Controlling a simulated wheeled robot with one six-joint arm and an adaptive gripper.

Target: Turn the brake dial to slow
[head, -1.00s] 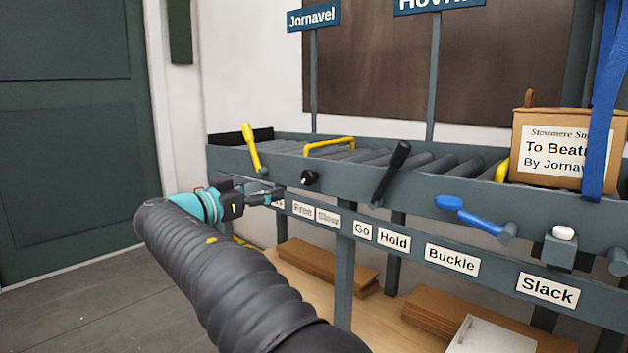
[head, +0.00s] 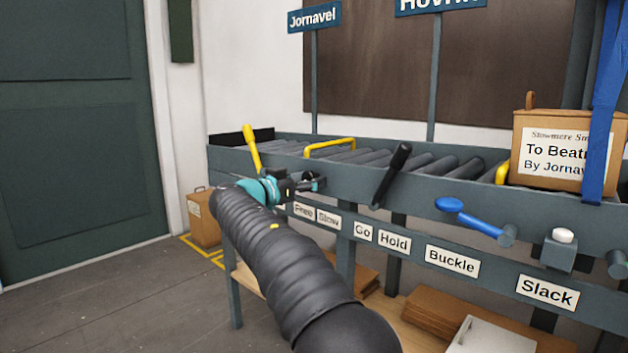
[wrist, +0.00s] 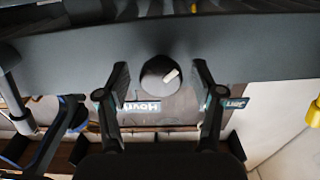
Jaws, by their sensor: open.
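The brake dial (wrist: 153,82) is a round dark knob with a short white pointer, set on the grey conveyor rail. In the wrist view it sits between the two fingers of my open gripper (wrist: 162,85), with a gap on each side. In the head view my gripper (head: 312,183) is at the rail and hides the dial. Below it are the white labels Free (head: 303,211) and Slow (head: 328,218). The wrist view does not show these labels, so I cannot tell which one the pointer faces.
A yellow lever (head: 251,146) stands left of my gripper and a black lever (head: 391,175) to its right. Farther right are a blue handle (head: 468,216) and a cardboard box (head: 530,135) under a blue strap (head: 604,110). A small box (head: 204,218) stands on the floor at left.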

